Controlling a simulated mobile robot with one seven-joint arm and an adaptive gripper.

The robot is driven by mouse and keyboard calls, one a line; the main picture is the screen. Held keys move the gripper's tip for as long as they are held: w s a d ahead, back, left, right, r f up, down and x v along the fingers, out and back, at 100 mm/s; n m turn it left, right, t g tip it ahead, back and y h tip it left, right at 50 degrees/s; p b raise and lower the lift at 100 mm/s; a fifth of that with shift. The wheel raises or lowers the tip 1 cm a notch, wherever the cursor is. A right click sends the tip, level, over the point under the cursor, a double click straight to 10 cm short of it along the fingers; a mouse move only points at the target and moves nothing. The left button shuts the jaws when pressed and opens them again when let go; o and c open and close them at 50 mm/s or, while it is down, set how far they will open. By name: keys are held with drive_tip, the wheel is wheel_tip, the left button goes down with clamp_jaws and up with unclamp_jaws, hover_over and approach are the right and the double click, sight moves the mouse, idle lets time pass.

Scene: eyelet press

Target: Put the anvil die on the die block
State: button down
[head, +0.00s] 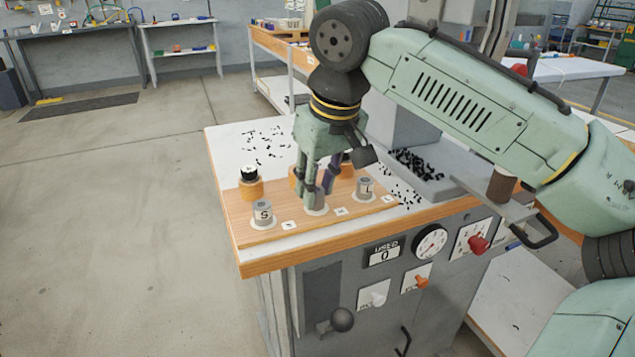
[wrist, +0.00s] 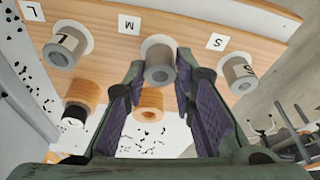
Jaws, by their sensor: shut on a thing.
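Several grey cylindrical dies stand in a row along the front of a wooden board. My gripper (head: 318,190) reaches down over the middle grey die (wrist: 158,70), beside the M card (wrist: 128,24). Its two fingers are shut on this die, which appears upright at its white round spot on the board. Another grey die, marked S (head: 263,212), stands to the left in the head view, and one more (head: 365,187) stands to the right. I cannot make out which thing is the die block.
Orange cylinders stand behind the row, one with a black top (head: 250,184); my gripper partly hides others. Dials and knobs line the front panel.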

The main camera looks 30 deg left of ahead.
drive_tip(key=shift+f, duration=0.15)
drive_tip(key=c, duration=1.3)
unclamp_jaws()
drive_tip(key=shift+c, duration=0.2)
drive_tip(key=v, duration=1.2)
drive_tip(key=shift+r+p, duration=0.25)
drive_tip(key=shift+p, duration=0.1)
